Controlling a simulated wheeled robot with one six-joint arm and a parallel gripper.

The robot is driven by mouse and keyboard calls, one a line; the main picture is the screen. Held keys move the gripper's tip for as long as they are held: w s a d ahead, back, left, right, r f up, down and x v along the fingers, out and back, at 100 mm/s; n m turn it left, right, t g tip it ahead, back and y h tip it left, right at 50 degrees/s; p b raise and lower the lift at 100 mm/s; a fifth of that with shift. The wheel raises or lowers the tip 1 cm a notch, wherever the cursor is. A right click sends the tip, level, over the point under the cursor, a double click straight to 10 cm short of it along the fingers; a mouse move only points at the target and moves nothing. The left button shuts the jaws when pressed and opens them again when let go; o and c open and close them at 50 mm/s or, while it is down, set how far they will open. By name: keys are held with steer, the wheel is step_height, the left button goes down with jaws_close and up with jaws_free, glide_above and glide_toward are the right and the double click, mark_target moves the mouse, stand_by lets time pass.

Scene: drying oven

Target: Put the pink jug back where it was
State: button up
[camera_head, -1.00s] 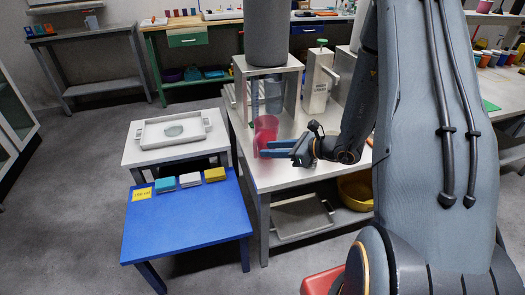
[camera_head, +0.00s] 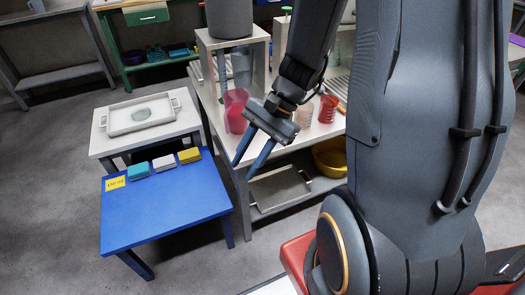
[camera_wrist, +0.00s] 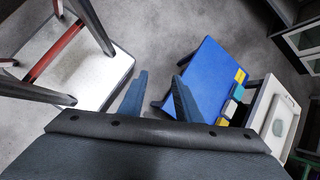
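The pink jug (camera_head: 236,110) stands upright on the light workbench (camera_head: 211,99), near its left front edge, below the grey cylinder on the stand. My gripper (camera_head: 251,158) is in front of the jug and apart from it, with its two blue fingers spread and pointing down to the left. In the wrist view my gripper (camera_wrist: 156,98) shows its fingers apart with nothing between them. The jug does not show in the wrist view. My gripper partly overlaps the jug's right side in the head view.
A blue table (camera_head: 165,219) carries a yellow label and several coloured blocks. A white side table (camera_head: 108,146) holds a tray (camera_head: 116,127). A red cup (camera_head: 328,108) and a pale pink cup (camera_head: 304,115) stand right of the jug. A yellow bowl (camera_head: 330,158) sits on the lower shelf.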

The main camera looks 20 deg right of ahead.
steer(key=d+r+n+h, duration=0.1)
steer(key=n+h, duration=0.1)
steer(key=n, duration=0.2)
steer(key=s+d+r+n+h, duration=0.1)
steer(key=n+h, duration=0.1)
steer(key=n, duration=0.2)
steer(key=s+d+r+n+t+h, duration=0.1)
steer(key=r+n+h, duration=0.1)
steer(key=n+h, duration=0.1)
steer(key=shift+s+d+n, duration=0.1)
steer(key=shift+s+n, duration=0.15)
steer(key=shift+n, duration=0.15)
